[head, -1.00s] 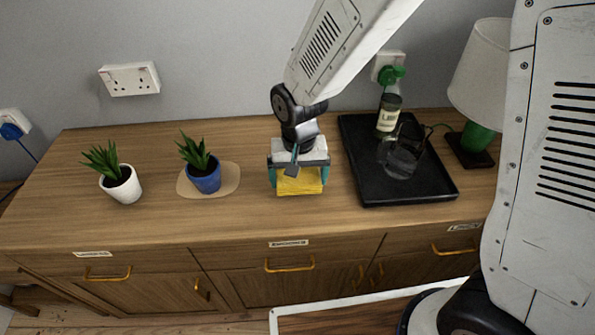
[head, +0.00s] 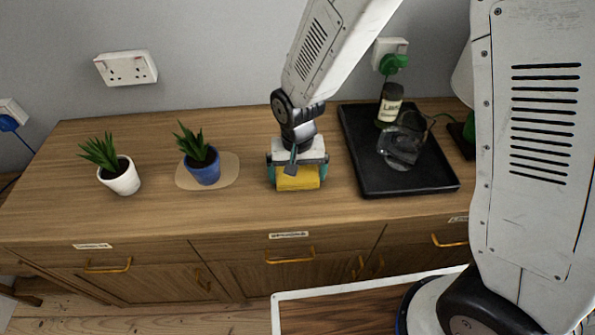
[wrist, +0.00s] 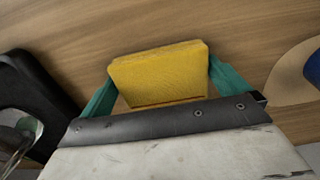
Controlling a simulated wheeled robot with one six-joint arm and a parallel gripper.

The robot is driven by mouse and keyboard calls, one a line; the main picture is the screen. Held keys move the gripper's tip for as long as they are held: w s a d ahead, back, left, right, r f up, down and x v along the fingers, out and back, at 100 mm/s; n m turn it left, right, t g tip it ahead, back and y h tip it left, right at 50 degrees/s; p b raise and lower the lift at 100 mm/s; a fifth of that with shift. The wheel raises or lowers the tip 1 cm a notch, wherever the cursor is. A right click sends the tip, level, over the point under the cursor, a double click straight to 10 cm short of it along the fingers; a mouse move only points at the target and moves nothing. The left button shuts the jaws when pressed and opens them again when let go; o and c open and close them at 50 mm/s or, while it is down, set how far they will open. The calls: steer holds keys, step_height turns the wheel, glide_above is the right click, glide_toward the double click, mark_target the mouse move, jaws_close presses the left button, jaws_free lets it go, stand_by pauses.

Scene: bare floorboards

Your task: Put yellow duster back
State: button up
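The yellow duster (head: 298,179) is a small yellow block at the middle of the wooden cabinet top, near its front edge. My gripper (head: 297,172) points down over it, with a teal finger at each side. In the wrist view, the duster (wrist: 160,75) sits between the two fingertips (wrist: 160,72), and both touch its sides. My gripper is shut on it. The duster is at or very close to the cabinet top; I cannot tell whether it touches. Its upper part is hidden by my gripper in the head view.
A black tray (head: 385,187) with a bottle (head: 389,106) and a glass jug (head: 400,148) lies close on the right. A blue-potted plant (head: 204,168) on a tan mat (head: 229,180) and a white-potted plant (head: 121,178) stand left. Labelled drawers (head: 285,252) are below, all shut.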

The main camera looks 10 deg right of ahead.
steer(key=shift+r, duration=0.1)
step_height(320, 180, up, 12)
steer(key=shift+r, duration=0.15)
stand_by(0.3)
steer(key=s+d+r, duration=0.7)
steer(key=s+d, duration=0.2)
steer(key=d, duration=0.1)
steer(key=s+d+r+t, duration=0.1)
steer(key=s+d+r, duration=0.6)
steer(key=s+d, duration=0.3)
steer(key=shift+s+d, duration=0.25)
steer(key=shift+d, duration=0.15)
